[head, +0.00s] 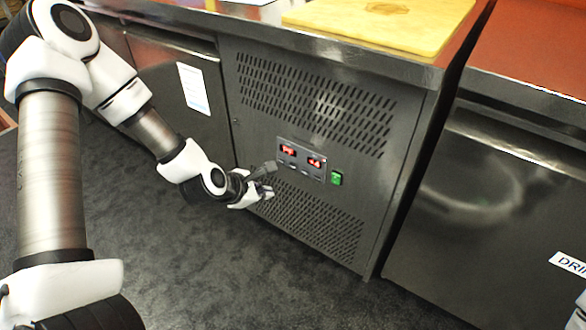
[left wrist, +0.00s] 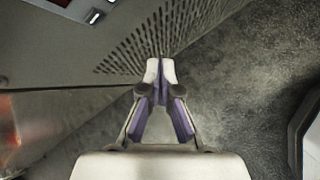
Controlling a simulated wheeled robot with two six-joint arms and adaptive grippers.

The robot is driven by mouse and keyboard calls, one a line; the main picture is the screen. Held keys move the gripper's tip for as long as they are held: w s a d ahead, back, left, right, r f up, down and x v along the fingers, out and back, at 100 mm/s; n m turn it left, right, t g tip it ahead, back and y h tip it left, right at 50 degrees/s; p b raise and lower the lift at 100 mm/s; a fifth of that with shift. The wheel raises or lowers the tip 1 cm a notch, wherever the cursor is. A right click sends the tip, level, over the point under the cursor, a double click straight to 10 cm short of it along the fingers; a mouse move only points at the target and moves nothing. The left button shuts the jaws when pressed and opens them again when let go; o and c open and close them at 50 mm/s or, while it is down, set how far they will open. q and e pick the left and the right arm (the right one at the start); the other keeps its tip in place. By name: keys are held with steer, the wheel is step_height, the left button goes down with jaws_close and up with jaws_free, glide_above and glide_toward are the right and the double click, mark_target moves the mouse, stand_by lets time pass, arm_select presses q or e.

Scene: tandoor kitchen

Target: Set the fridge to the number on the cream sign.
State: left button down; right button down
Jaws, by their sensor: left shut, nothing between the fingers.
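The fridge's control panel (head: 302,160) is set in the dark metal front of the counter fridge (head: 250,135). It has two red lit displays, a left one (head: 289,151) and a right one (head: 314,162), too small to read surely, with small buttons below. A green switch (head: 336,178) is at its right. My left gripper (head: 270,180) is shut and empty, just below and left of the panel. In the left wrist view my left gripper (left wrist: 160,66) points at the lower vent, and part of the panel (left wrist: 85,8) shows at the top. No cream sign is plainly seen.
A white paper sheet (head: 193,88) is on the door at left. A yellow cutting board (head: 385,22) lies on the counter above. A steel door with a "DRI..." label (head: 570,263) is at right. The dark floor (head: 240,270) in front is clear.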

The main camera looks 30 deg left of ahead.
mark_target(293, 166)
arm_select(q)
steer(key=w+b, duration=0.5)
steer(key=w, duration=0.3)
steer(key=shift+d, duration=0.3)
stand_by(0.9)
steer(key=shift+w+f+b, duration=0.1)
steer(key=shift+w+b, duration=0.2)
steer(key=shift+b, duration=0.35)
